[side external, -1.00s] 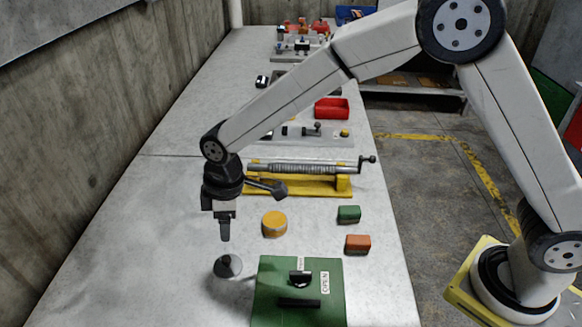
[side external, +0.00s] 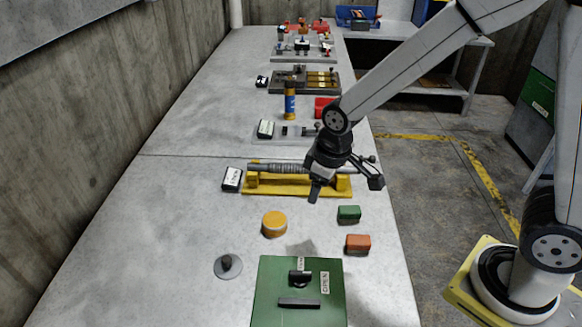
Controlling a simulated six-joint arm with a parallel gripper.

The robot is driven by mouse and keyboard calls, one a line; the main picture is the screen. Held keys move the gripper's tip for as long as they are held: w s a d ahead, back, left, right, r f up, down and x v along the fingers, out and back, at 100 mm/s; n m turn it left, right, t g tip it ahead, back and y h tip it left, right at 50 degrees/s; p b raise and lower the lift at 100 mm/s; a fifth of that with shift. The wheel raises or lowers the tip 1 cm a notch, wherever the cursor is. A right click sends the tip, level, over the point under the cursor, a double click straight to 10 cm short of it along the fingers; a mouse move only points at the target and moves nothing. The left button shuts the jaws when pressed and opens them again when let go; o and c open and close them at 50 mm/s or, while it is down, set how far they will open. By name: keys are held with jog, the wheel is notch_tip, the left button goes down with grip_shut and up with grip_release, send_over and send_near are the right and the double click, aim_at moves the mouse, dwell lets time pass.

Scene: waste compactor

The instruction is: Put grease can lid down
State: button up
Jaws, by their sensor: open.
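The grey round lid (side external: 228,266) with a dark knob lies flat on the table, left of the green box. A short yellow-orange can (side external: 274,223) stands behind it and a little to the right; I take it for the grease can. My gripper (side external: 314,192) is open and empty. It hangs above the table in front of the yellow stand, up and to the right of the can and well away from the lid.
A green box (side external: 268,290) marked OPEN is at the front. A green block (side external: 349,214) and an orange block (side external: 357,243) lie to the right. A yellow stand with a grey cylinder (side external: 280,186) is behind. The left table is clear.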

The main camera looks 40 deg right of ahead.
jog(key=s+d+m, duration=0.4)
jog(key=s+d, duration=0.3)
jog(key=s, duration=0.1)
jog(key=shift+s+d+f+h, duration=0.2)
jog(key=shift+f+h, duration=0.05)
jog(key=shift+h, duration=0.05)
